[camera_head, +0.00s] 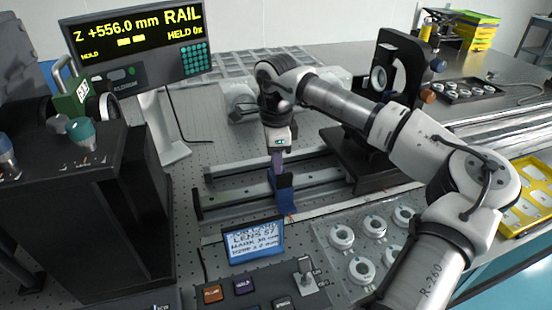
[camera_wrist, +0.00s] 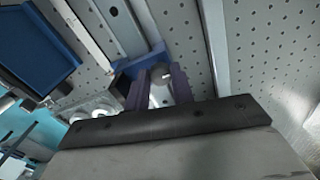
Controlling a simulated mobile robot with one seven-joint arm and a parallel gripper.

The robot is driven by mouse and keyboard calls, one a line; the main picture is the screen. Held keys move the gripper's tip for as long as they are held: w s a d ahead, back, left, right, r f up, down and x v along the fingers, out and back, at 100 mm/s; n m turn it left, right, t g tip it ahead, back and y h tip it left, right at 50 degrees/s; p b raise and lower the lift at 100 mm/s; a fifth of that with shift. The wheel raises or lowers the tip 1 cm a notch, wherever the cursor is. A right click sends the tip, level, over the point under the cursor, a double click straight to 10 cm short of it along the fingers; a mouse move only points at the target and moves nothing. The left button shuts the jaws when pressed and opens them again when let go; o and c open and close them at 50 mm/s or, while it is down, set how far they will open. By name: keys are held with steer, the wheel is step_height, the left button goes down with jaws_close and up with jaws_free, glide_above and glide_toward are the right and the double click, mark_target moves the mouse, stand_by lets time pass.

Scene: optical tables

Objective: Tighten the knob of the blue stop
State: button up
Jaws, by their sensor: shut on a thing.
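The blue stop (camera_head: 285,196) sits on the front rail (camera_head: 240,201) near the middle of the bench. My gripper (camera_head: 277,163) points down onto it from above. In the wrist view my two purple fingers (camera_wrist: 160,80) reach the blue stop (camera_wrist: 125,68) and are shut on a small pale part between them, which looks like the stop's knob (camera_wrist: 158,95). The knob is hidden by the fingers in the head view. I cannot tell how tight it is.
A display (camera_head: 140,40) reads Z +556.0 mm, RAIL HELD. A small blue screen (camera_head: 254,242) stands in front of the rail. A tray of round lens mounts (camera_head: 330,232) lies front right. A black stage with an upright optic (camera_head: 402,65) stands right of the stop.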

steer(key=o, duration=1)
step_height(320, 180, up, 14)
steer(key=shift+f, duration=0.15)
